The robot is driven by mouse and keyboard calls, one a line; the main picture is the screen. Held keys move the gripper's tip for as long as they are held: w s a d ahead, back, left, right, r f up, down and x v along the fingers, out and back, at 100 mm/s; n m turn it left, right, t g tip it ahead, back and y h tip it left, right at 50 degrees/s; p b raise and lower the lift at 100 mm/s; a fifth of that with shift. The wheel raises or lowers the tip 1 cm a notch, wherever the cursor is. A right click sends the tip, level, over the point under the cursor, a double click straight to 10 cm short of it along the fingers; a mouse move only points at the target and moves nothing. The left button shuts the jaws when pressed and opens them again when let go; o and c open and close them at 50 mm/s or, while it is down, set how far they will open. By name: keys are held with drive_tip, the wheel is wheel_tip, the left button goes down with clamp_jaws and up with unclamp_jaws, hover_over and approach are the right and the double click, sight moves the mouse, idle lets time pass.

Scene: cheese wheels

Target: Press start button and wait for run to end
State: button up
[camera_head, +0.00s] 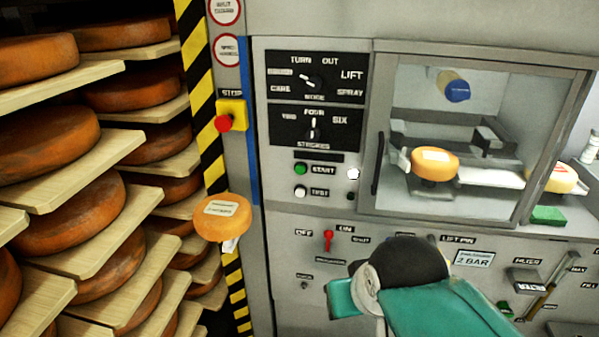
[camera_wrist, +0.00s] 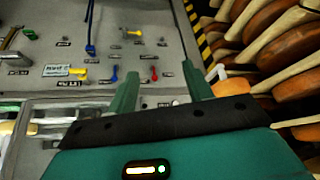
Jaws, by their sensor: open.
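The green START button (camera_head: 300,169) is on the machine's front panel in the head view, above a white TEST button (camera_head: 300,191). A small white lamp or knob (camera_head: 353,173) sits to its right. Behind the window, an orange cheese wheel (camera_head: 435,163) with a pale label rests under a blue-capped cylinder (camera_head: 453,86). My arm reaches in at the lower right of the head view, below the buttons; its fingertips are unclear there. In the wrist view my gripper (camera_wrist: 161,88) is open and empty, fingers spread before the lower panel. I cannot make out the START button there.
A red stop button (camera_head: 224,123) on a yellow box is left of the panel. A red ON/OFF switch (camera_head: 328,240) is below the buttons. Wooden shelves of cheese wheels (camera_head: 45,140) fill the left. A labelled cheese (camera_head: 222,218) stands beside the striped post.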

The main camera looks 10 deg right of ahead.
clamp_jaws()
idle(1.5)
